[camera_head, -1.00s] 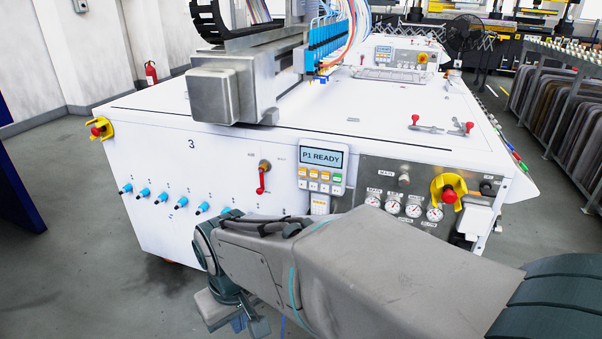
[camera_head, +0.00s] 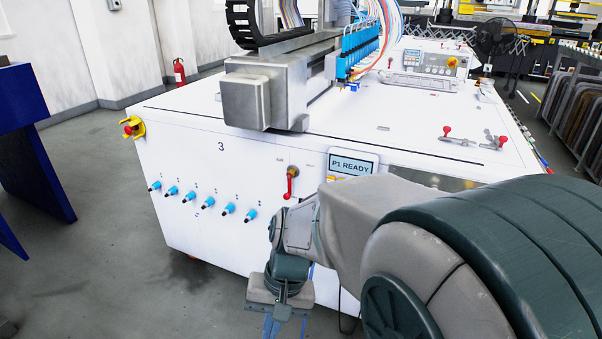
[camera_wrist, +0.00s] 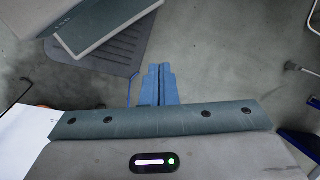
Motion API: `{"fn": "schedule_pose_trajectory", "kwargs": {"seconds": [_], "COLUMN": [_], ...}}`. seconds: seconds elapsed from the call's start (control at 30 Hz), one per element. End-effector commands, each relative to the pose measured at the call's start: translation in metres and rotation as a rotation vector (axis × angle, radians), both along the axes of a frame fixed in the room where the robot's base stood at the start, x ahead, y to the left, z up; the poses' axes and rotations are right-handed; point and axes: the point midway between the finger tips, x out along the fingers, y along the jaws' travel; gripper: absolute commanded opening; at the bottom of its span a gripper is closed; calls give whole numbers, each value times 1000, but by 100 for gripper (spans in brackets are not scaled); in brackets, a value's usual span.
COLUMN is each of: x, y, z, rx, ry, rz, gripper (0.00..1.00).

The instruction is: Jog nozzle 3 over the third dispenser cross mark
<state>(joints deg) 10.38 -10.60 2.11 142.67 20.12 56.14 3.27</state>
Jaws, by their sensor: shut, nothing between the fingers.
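The gantry head carries a row of blue nozzles (camera_head: 358,52) above the white machine top, at the end of a grey metal beam (camera_head: 268,85). I cannot tell nozzle 3 apart, and I cannot make out the cross marks. The control pendant (camera_head: 352,166) on the front panel reads "P1 READY"; my arm hides most of its buttons. My gripper (camera_head: 271,326) hangs low in front of the machine's front face, left of and below the pendant. In the wrist view its blue fingers (camera_wrist: 158,85) are shut together with nothing between them, above the grey floor.
A red-handled valve (camera_head: 290,182) and several blue knobs (camera_head: 211,202) stick out of the front face. A yellow and red emergency stop (camera_head: 133,128) sits at the left corner. A blue frame (camera_head: 32,150) stands at far left. Open floor (camera_head: 110,250) lies between it and the machine.

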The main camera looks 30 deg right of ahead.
Motion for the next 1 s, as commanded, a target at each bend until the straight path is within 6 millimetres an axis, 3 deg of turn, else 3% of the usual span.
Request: {"fn": "schedule_pose_trajectory", "kwargs": {"seconds": [0.23,0.37,0.43,0.57,0.7,0.9,1.0], "x": [42,80,102,139,162,158,150], "y": [14,0,-17,-66,-139,-235,-265], "z": [22,35,41,48,46,25,15], "rx": [449,701,844,1124,1438,1813,1931], "ry": [293,409,463,536,576,560,538], "rz": [-638,-976,-1159,-1494,-1840,-2210,-2317], "gripper": [0,0,0,0,0,0,0]}}
